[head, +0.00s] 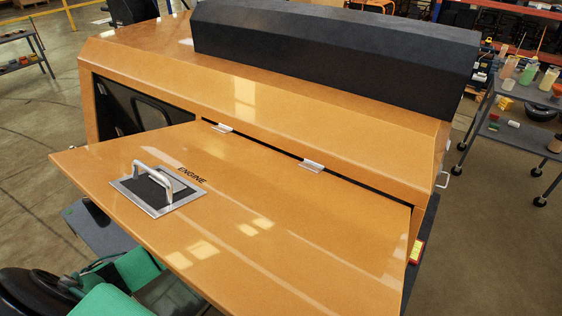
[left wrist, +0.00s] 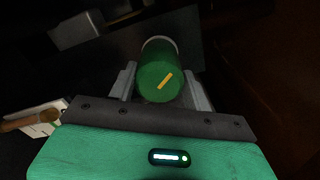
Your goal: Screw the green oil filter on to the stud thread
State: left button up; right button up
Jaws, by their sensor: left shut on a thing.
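The green oil filter (left wrist: 160,72) shows in the left wrist view, with an orange stripe on its near end. My left gripper (left wrist: 160,84) has a finger on each side of the filter and is shut on it. Beyond the filter is a dark surface, and the stud thread is hidden, so I cannot tell whether the filter touches it. In the head view the open orange engine panel (head: 290,235) covers the filter and the gripper. My right gripper does not show.
The panel has a grey handle plate (head: 158,190) and hinges along the orange housing (head: 270,105). A shelf cart (head: 510,130) with bottles stands at the right. In the left wrist view a brown-and-white object (left wrist: 38,120) lies at the left. The compartment is dark.

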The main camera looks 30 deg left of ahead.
pick_arm(q)
jog(key=m, duration=0.3)
jog(key=m+p, duration=0.1)
jog(key=shift+w+r+m, duration=0.1)
jog(key=shift+r+m, duration=0.15)
jog(key=shift+m, duration=0.15)
jog(key=o, duration=0.8)
jog(key=shift+f, duration=0.1)
jog(key=shift+c, duration=0.2)
jog(key=o, duration=0.4)
jog(key=shift+o, duration=0.4)
jog(key=shift+w+d+f, duration=0.15)
jog(key=shift+s+f, duration=0.1)
jog(key=shift+s, duration=0.3)
jog(key=s+a+b, duration=0.2)
jog(key=s+b, duration=0.1)
jog(key=s, duration=1)
jog(key=shift+b, duration=0.35)
